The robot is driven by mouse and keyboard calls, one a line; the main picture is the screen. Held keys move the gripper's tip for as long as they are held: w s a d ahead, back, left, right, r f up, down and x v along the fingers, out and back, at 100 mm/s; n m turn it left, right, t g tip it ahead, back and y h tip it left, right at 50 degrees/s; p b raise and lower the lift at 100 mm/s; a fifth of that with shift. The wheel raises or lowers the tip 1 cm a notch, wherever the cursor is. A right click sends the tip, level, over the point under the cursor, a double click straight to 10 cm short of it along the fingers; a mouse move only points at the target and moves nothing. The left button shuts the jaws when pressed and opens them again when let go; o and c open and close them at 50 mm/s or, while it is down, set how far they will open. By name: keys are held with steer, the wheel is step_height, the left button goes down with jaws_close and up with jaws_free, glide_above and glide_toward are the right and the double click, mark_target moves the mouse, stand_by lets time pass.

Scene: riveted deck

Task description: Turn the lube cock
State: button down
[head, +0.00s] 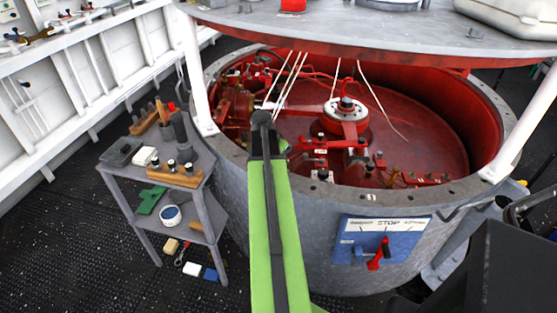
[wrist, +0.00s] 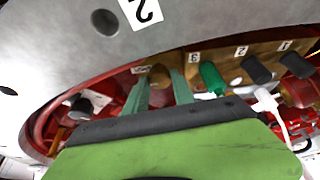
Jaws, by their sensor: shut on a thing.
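My gripper (wrist: 161,93) shows in the wrist view with its two teal fingers on either side of a brownish, brass-coloured cock knob (wrist: 160,74), and it is shut on that knob. The knob is the leftmost of a labelled row and is partly hidden by the fingers. I cannot read its label or tell the angle it is turned to. In the head view my arm reaches over the rim of the round red well (head: 430,130), and it hides the fingers and the knob.
To the knob's right are a green knob (wrist: 212,78) by label 3 and black knobs by label 2 (wrist: 257,70) and label 1 (wrist: 297,65). The grey rim (wrist: 60,50) is close above. A tool stand (head: 115,175) and a blue STOP panel (head: 350,250) flank my arm.

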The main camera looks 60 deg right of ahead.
steer(key=shift+s+d, duration=0.1)
steer(key=shift+s, duration=0.15)
steer(key=c, duration=1.1)
jaws_free()
steer(key=shift+w, duration=0.1)
steer(key=shift+r, duration=0.25)
steer(key=p+v, duration=1.6)
steer(key=v, duration=0.1)
